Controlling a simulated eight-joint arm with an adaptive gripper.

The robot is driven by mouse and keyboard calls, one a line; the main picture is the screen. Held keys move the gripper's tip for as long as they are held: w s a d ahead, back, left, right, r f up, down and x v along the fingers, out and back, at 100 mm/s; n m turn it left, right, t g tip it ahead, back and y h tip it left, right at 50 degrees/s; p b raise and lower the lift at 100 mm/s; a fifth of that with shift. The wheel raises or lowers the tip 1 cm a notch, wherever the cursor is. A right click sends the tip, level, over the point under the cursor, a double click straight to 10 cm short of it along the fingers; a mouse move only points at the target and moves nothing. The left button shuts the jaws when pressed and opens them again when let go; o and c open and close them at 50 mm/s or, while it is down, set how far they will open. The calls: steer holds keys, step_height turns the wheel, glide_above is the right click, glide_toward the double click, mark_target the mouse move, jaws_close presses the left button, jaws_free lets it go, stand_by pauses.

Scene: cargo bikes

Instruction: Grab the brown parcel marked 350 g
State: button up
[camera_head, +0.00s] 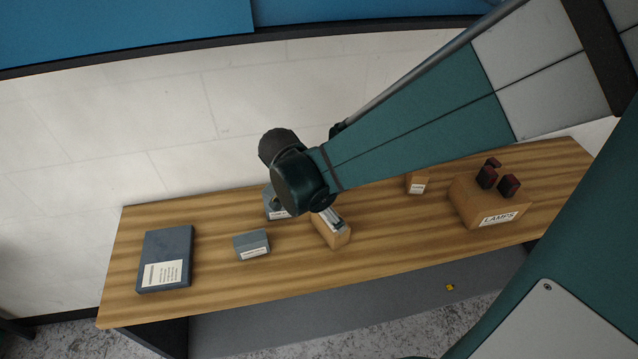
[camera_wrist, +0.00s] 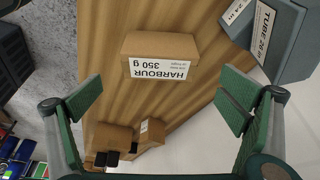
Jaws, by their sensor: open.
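The brown parcel (camera_wrist: 160,48) lies on the wooden bench in the wrist view, its white label reading HARBOUR 350 g. It sits ahead of my open gripper (camera_wrist: 162,98), roughly centred between the two green-padded fingers, which are apart from it and empty. In the head view the parcel (camera_head: 335,236) is on the middle of the bench, partly hidden by the end of my arm above it. My gripper (camera_head: 328,214) shows only in part there, so the gap to the parcel is hard to judge.
On the wooden bench (camera_head: 210,235), a grey box (camera_head: 252,243) and another grey box (camera_head: 275,205) stand left of the parcel. A dark slab (camera_head: 165,258) lies farther left. A small brown box (camera_head: 416,183) and a LAMPS box (camera_head: 488,205) with dark red lamps stand right.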

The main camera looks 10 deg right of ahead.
mark_target(325, 219)
steer(key=shift+a+f+m, duration=0.25)
steer(key=shift+f+m, duration=0.05)
steer(key=shift+f, duration=0.2)
steer(key=shift+d+f, duration=0.1)
steer(key=shift+x, duration=1.2)
steer(key=shift+b+x, duration=0.4)
steer(key=shift+x, duration=2.15)
steer(key=shift+s, duration=0.15)
steer(key=c, duration=1.1)
steer(key=shift+c, duration=0.2)
